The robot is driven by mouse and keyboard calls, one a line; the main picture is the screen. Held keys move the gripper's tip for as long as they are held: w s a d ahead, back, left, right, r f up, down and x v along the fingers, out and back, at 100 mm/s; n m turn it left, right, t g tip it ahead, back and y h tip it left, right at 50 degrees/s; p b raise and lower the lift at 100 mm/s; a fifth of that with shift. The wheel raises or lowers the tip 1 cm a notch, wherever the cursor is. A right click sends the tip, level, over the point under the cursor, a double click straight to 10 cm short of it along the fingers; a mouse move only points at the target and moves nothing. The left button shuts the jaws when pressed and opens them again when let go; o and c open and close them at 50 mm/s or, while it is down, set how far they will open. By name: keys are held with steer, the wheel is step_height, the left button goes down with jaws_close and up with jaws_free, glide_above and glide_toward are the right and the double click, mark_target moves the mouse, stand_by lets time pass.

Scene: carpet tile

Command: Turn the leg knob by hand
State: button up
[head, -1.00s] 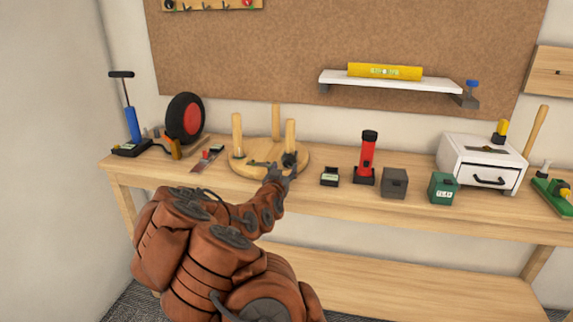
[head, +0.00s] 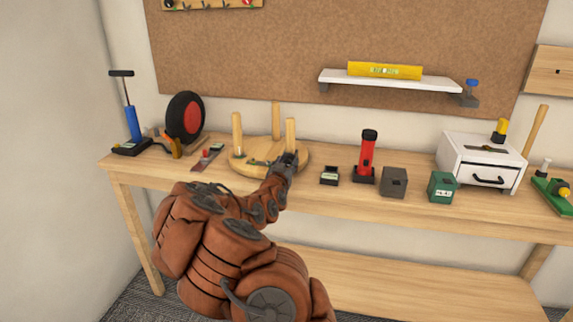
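A round wooden stool (head: 240,163) lies upside down on the workbench, its three legs pointing up. The front right leg (head: 290,132) stands just beyond my gripper (head: 288,158). My gripper reaches in from the front and covers the foot of that leg. The leg knob cannot be made out; the gripper hides that spot. Whether the fingers are open or closed, or touch the leg, is too small to tell.
On the wooden workbench (head: 330,205), a red-and-black wheel (head: 185,118) and a blue pump (head: 132,124) stand left. A red flashlight (head: 367,153), a grey box (head: 394,182), a green box (head: 442,187) and a white drawer unit (head: 482,160) stand right.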

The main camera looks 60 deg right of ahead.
jaws_close()
steer(key=shift+f+n+b, duration=0.2)
steer(key=shift+n+b, duration=0.5)
steer(key=shift+b, duration=0.4)
steer(key=shift+r+n+b, duration=0.1)
steer(key=shift+n+b, duration=0.55)
steer(key=shift+n, duration=0.25)
steer(key=shift+o, duration=1.3)
jaws_free()
steer(key=shift+a, duration=0.15)
steer(key=v, duration=0.7)
steer(key=shift+a+r, duration=0.1)
